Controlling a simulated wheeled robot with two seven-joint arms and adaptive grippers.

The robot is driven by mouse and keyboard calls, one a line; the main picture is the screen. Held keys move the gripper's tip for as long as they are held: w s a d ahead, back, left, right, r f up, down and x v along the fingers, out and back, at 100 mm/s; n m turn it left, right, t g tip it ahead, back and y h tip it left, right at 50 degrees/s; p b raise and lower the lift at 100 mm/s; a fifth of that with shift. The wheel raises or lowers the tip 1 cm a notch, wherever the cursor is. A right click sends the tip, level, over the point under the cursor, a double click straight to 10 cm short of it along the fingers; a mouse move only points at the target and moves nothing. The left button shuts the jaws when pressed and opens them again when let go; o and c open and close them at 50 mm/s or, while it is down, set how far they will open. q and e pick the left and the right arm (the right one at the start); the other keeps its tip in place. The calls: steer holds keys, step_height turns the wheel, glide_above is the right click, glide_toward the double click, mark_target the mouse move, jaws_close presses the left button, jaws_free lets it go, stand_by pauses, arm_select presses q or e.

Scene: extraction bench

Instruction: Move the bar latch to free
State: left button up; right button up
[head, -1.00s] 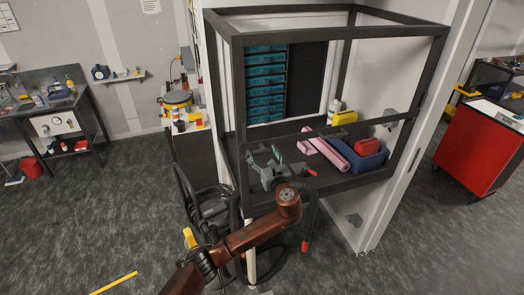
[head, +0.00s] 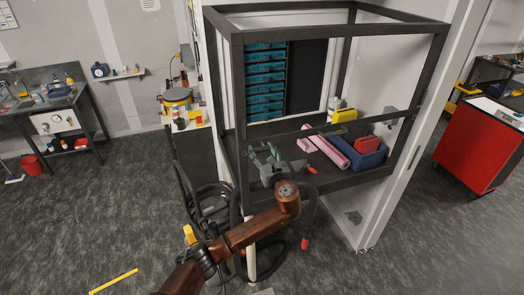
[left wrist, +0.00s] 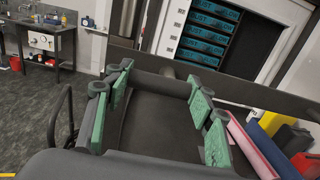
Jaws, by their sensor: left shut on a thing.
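My left gripper (head: 264,155) is at the front left of the dark-framed bench enclosure (head: 340,32), just inside its front opening. Its green finger pads stand wide apart in the left wrist view (left wrist: 160,105). A dark bar, which I take to be the bar latch (left wrist: 162,84), spans the gap between the pads, and the jaws are closed on it. Its far parts and mounting are hidden by the gripper and are too dark to tell. A small red tip (head: 312,170) shows just right of the gripper in the head view. My right gripper is not in view.
Pink rolls (head: 330,150), a blue bin (head: 368,160) with a red item, and a yellow item (head: 344,115) lie to the right inside the enclosure. A dark crossbar (head: 345,125) runs across the front. Black hoses lie below at the left. A red cart (head: 478,148) stands right.

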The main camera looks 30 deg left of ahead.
arm_select(q)
steer(key=shift+n, duration=0.3)
steer(key=n+b, duration=0.1)
steer(key=n, duration=0.2)
steer(key=shift+f+n+b, duration=0.3)
steer(key=shift+n+b, duration=0.05)
steer(key=shift+n, duration=0.05)
steer(key=n, duration=0.1)
steer(key=n+b, duration=0.1)
steer(key=n, duration=0.1)
steer(key=n+b, duration=0.1)
steer(key=shift+f, duration=0.25)
steer(key=n+b, duration=0.2)
steer(key=n, duration=0.1)
steer(key=n+b, duration=0.2)
steer(key=shift+w+d+f+n, duration=0.15)
steer(key=shift+f+n, duration=0.05)
steer(key=shift+n, duration=0.2)
steer(key=shift+n+b, duration=0.9)
steer(key=shift+n, duration=0.1)
steer(key=shift+w+d+n+b, duration=0.1)
steer(key=shift+n+b, duration=0.4)
steer(key=shift+n, duration=0.3)
steer(key=shift+r, duration=0.1)
